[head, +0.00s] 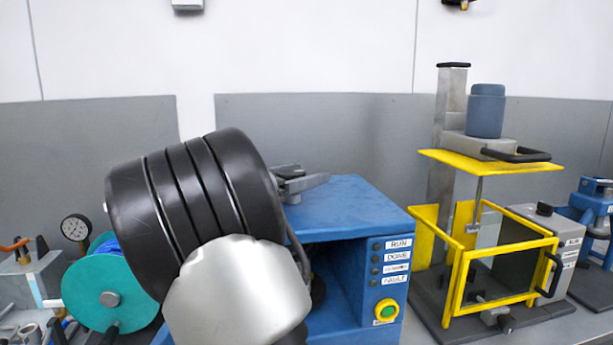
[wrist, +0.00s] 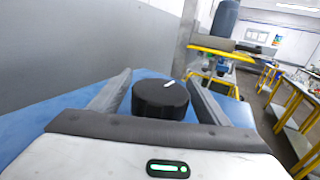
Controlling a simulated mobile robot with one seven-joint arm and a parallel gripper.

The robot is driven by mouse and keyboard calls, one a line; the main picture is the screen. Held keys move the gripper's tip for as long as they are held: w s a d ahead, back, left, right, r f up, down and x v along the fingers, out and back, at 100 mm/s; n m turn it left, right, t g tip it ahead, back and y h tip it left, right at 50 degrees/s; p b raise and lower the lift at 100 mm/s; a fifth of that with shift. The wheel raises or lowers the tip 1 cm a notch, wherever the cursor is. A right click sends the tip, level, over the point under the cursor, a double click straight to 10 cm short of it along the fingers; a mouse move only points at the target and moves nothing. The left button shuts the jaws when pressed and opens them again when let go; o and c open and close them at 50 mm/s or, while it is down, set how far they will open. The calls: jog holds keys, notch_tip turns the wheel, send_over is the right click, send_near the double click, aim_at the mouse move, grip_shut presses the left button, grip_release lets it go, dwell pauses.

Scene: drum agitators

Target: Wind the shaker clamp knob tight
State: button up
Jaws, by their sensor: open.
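The clamp knob (wrist: 162,99) is a round black knob with a white mark on its top, seen in the wrist view on top of the blue shaker. My gripper (wrist: 160,90) is open, with one finger on each side of the knob. Gaps show between the fingers and the knob, so it is not gripped. In the head view the blue shaker (head: 350,205) stands in the middle, with RUN and DONE labels and a green button (head: 386,310). My gripper (head: 303,182) shows there at the shaker's top, partly behind my dark arm. The knob cannot be made out clearly there.
A yellow-framed press (head: 490,265) with a blue-grey cylinder (head: 486,110) stands right of the shaker. A teal reel (head: 105,285) and a gauge (head: 76,228) are at the left. A grey panel (head: 330,130) runs behind the bench. The shaker's top right is clear.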

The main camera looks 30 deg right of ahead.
jog(key=shift+w+d, duration=0.15)
jog(key=shift+d, duration=0.5)
jog(key=c, duration=1.1)
jog(key=shift+o, duration=0.2)
jog(key=shift+r+g+p, duration=0.3)
jog(key=shift+r+p, duration=0.05)
jog(key=shift+p, duration=0.65)
jog(key=shift+r+m+g+p, duration=0.15)
jog(key=shift+m+g+p, duration=0.3)
jog(key=shift+p, duration=0.5)
jog(key=g+p, duration=0.1)
jog(key=m+g+p, duration=0.1)
jog(key=shift+s+p, duration=0.3)
jog(key=shift+s, duration=0.05)
jog(key=shift+s+f+m+g+p, duration=0.2)
jog(key=shift+f+m+g+p, duration=0.2)
jog(key=shift+m+g+p, duration=0.2)
jog(key=shift+f, duration=0.1)
